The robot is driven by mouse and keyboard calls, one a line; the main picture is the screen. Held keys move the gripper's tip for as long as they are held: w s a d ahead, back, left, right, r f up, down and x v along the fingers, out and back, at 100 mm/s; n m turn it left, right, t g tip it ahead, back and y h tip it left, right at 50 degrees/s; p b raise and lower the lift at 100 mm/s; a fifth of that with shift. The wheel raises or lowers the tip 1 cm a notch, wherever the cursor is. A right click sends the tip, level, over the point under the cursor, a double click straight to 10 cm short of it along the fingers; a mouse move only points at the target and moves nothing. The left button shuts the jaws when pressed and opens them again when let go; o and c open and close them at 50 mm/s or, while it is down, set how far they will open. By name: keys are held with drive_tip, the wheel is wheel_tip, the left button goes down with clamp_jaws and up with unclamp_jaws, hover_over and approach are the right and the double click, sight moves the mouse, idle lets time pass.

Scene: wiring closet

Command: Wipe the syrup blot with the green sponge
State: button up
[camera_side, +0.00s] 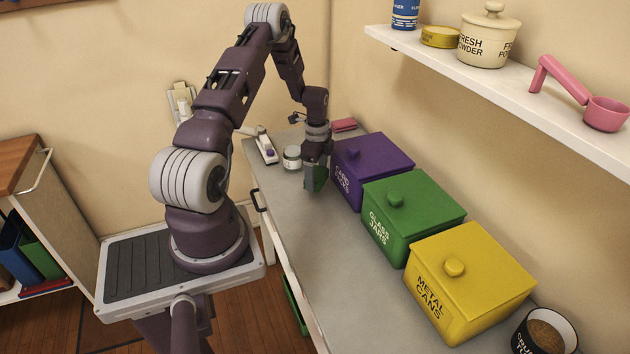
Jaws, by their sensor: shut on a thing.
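My gripper (314,180) points down over the grey counter (330,268), just left of the purple bin. It is shut on the green sponge (320,175), which shows only in part between the dark fingers. I cannot tell whether the sponge touches the counter. I cannot make out the syrup blot; it may be hidden behind my gripper or arm.
Purple (372,165), green (411,213) and yellow (468,280) lidded bins line the wall side. A small jar (292,158) and a white-and-purple item (266,147) stand left of my gripper. A pink block (344,125) lies behind. The front counter strip is clear.

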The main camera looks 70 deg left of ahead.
drive_tip(key=shift+r, duration=2.35)
drive_tip(key=s+d+f+m, duration=0.1)
drive_tip(key=f+m, duration=0.1)
drive_tip(key=m, duration=0.1)
drive_tip(key=s+d+f+m, duration=0.1)
drive_tip(key=d+f+m, duration=0.1)
drive_tip(key=m, duration=0.1)
drive_tip(key=s+d+f+m, duration=0.1)
drive_tip(key=d+f+m, duration=0.1)
drive_tip(key=f+m, duration=0.1)
drive_tip(key=shift+s+d, duration=0.15)
drive_tip(key=shift+w+r, duration=0.1)
drive_tip(key=shift+w, duration=1.15)
drive_tip(key=shift+f, duration=0.55)
